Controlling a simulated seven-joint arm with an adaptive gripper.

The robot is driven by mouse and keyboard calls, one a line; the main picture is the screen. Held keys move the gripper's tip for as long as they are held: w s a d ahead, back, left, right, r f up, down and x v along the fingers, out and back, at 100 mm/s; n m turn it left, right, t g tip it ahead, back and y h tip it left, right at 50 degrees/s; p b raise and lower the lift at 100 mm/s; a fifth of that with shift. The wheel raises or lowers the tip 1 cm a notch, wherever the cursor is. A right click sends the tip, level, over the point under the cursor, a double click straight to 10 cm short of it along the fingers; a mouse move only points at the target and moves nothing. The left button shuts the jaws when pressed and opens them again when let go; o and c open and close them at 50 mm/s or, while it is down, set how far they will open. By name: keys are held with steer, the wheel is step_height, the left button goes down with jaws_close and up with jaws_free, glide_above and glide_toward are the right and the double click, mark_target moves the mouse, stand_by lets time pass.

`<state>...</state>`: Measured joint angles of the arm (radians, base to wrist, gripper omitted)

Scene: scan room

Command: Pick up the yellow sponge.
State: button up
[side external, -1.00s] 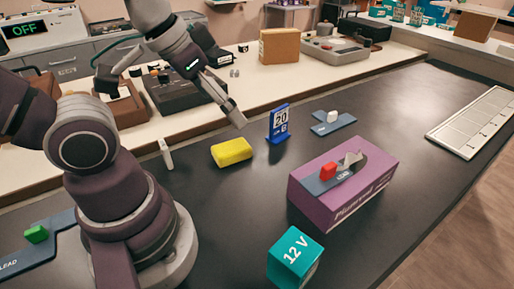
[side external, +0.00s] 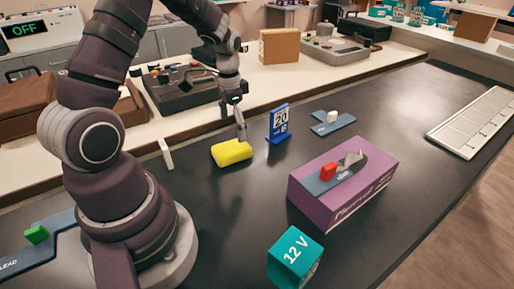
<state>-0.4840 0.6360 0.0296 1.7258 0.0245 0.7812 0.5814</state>
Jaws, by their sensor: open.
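The yellow sponge (side external: 230,154) lies flat on the dark table, left of the blue number stand. My gripper (side external: 240,132) is pointed down at the sponge's far right edge, with its fingertips close to the top of it. The fingers are open, and I cannot tell whether they touch the sponge. The view is small, so the gap between the fingers is hard to make out. The sponge shows no lift or tilt.
The blue stand marked 20 (side external: 279,123) is just right of my gripper. A purple box (side external: 340,195) and a teal 12 V cube (side external: 295,257) stand nearer the camera. A white upright piece (side external: 166,153) is left of the sponge.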

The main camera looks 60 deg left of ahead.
mark_target(231, 147)
steer(key=f, duration=0.6)
steer(key=shift+s+a+f, duration=0.1)
steer(key=shift+s+a, duration=0.05)
steer(key=shift+s, duration=0.15)
steer(key=c, duration=0.8)
